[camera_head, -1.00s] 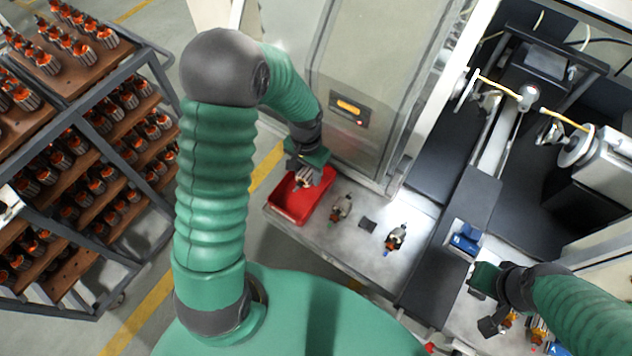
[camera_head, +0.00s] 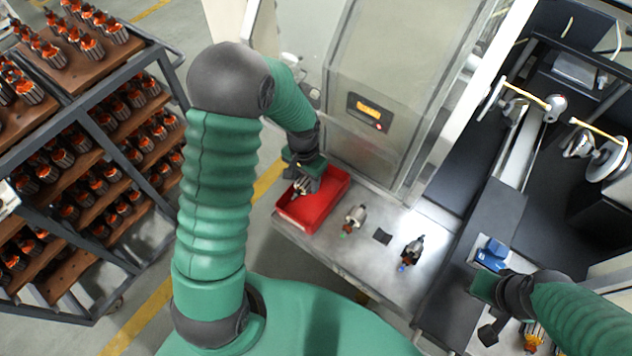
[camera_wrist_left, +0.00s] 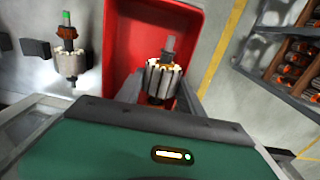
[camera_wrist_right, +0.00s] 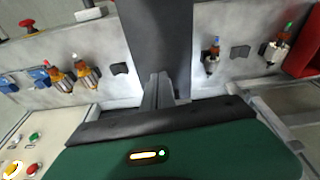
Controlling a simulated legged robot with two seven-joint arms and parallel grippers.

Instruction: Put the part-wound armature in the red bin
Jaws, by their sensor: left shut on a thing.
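The red bin (camera_head: 322,211) stands at the left end of the metal table. My left gripper (camera_head: 300,190) is over its far left part, pointing down. In the left wrist view this gripper (camera_wrist_left: 160,92) is shut on an armature (camera_wrist_left: 161,78) with a pale slotted core and a grey shaft. The armature is seen against the red inside of the bin (camera_wrist_left: 121,50); whether it touches the floor is unclear.
A rack of armatures (camera_head: 110,150) stands left. A winding machine (camera_head: 545,130) stands right.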

